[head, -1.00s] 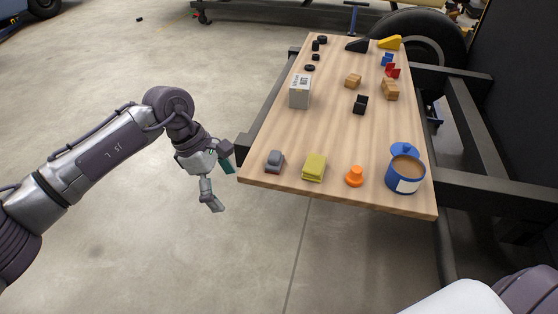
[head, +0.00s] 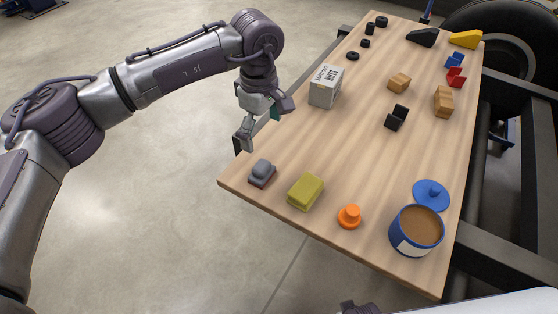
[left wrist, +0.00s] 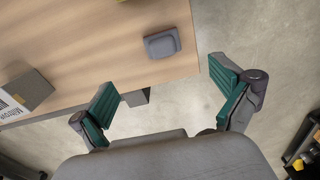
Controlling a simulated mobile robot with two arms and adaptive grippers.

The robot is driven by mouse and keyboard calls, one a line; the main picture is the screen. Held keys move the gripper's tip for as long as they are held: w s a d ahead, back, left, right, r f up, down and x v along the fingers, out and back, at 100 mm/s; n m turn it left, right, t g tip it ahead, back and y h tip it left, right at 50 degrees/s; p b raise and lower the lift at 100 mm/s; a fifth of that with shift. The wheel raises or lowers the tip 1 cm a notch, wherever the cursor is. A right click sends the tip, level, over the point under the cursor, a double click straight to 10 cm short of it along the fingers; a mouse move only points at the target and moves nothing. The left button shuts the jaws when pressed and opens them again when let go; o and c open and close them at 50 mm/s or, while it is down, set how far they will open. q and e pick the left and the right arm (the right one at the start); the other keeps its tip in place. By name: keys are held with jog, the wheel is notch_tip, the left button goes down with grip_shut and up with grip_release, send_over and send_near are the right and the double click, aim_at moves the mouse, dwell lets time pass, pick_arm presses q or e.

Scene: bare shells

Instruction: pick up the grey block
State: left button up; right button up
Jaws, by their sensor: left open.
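The grey block (head: 262,169) is a small rounded grey piece with a reddish-brown underside. It lies near the table's near left corner, and it also shows in the left wrist view (left wrist: 162,43) near the table edge. My left gripper (head: 260,124) is open and empty at the table's left edge, farther along the table than the block and apart from it. In the left wrist view its two green-padded fingers (left wrist: 163,88) are spread wide, with the block beyond the fingertips.
On the wooden table (head: 320,150), a yellow block (head: 305,191) is right of the grey block, then an orange knob (head: 349,216) and an open blue tin (head: 417,232). A grey box (head: 326,86) labelled nuts stands near my left gripper. The table's middle is mostly clear.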

aim_at(261, 164)
pick_arm(q)
notch_tip(261, 164, down, 8)
jog(key=shift+s+a+f, duration=0.1)
jog(key=shift+a, duration=0.05)
jog(key=shift+a+f, duration=0.2)
jog(key=shift+f, duration=2.5)
jog(key=shift+r, duration=0.1)
jog(key=c, duration=1.3)
jog(key=shift+o, duration=0.2)
jog(key=r, duration=0.4)
jog(key=shift+w, duration=0.25)
jog(key=s+d+r, duration=0.7)
jog(key=d, duration=0.2)
jog(key=shift+s, duration=0.15)
jog(key=shift+d, duration=0.1)
